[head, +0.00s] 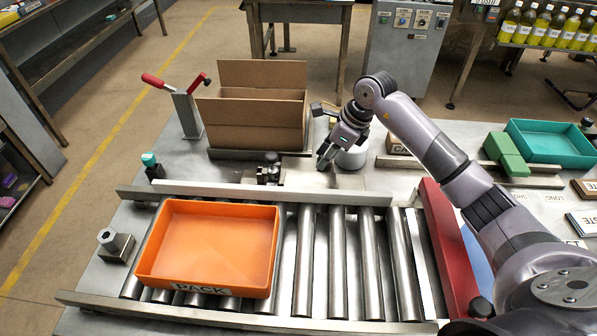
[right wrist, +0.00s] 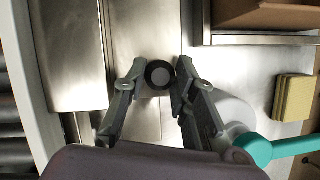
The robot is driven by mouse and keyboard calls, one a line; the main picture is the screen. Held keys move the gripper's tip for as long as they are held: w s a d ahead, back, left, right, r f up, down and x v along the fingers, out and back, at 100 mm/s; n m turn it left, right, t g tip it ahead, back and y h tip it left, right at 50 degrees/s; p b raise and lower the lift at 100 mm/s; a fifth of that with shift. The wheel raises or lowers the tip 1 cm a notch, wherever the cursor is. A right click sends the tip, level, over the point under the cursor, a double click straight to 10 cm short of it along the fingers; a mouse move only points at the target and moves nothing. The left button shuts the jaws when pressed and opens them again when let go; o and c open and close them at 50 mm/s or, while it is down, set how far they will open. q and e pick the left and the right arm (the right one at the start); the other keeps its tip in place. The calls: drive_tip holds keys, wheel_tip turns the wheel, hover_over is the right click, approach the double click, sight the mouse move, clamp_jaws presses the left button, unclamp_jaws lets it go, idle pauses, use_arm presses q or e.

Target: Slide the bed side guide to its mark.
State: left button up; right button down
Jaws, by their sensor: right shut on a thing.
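My right gripper (head: 326,160) points down at the steel plate (head: 308,178) to the right of the open cardboard box (head: 250,124). I cannot make out the mark. My left gripper is out of view.
An orange tray (head: 210,246) sits on the rollers (head: 337,265) in front. A small dark clamp (head: 268,170) is left of the plate. A red-handled lever (head: 187,112) stands left of the box.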

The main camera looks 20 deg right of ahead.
drive_tip(key=shift+s+a, duration=0.4)
drive_tip(key=shift+s, duration=0.45)
drive_tip(key=shift+s+a, duration=0.35)
drive_tip(key=shift+s, duration=0.5)
drive_tip(key=c, duration=1.2)
unclamp_jaws()
drive_tip(key=v, duration=1.2)
